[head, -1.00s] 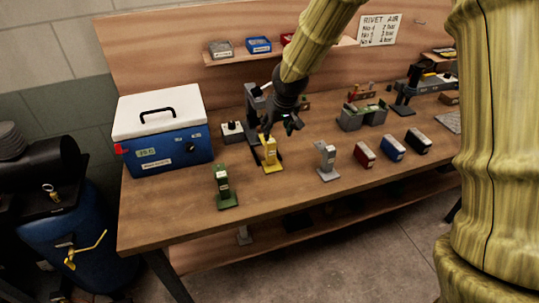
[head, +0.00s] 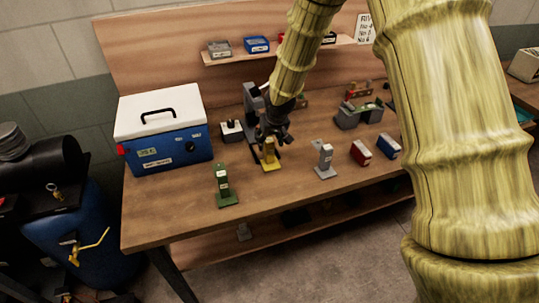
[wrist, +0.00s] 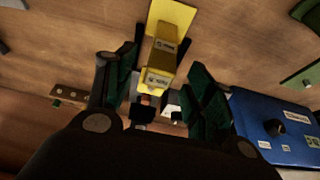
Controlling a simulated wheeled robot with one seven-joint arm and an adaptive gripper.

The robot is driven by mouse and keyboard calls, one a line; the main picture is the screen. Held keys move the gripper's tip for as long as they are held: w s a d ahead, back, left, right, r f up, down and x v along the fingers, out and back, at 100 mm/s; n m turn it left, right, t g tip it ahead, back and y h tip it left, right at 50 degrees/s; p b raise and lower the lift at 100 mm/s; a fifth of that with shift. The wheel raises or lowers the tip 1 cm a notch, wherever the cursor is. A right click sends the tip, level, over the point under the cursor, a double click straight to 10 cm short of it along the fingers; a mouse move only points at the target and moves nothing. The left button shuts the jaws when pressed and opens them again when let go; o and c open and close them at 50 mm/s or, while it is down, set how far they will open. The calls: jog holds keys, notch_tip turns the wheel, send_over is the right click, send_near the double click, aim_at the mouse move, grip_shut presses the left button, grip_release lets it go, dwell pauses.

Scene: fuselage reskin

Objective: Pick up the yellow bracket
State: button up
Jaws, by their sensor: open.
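The yellow bracket (head: 269,157) stands upright on the workbench, in front of a dark grey tool stand. My gripper (head: 270,138) is directly over it in the head view, with its fingers pointing down and hiding its upper part. In the wrist view, the yellow bracket (wrist: 162,60) shows its labelled upright and flat base. My open gripper (wrist: 150,85) has one green-padded finger on each side of the upright, with gaps between. I cannot tell how deep the bracket sits between the fingers.
A green bracket (head: 225,187) stands to the left and a grey bracket (head: 325,160) to the right. A blue cooler-like box (head: 168,145) with a white lid is at the left. The front bench strip is clear.

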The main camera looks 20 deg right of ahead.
jog(key=shift+x, duration=0.9)
grip_shut()
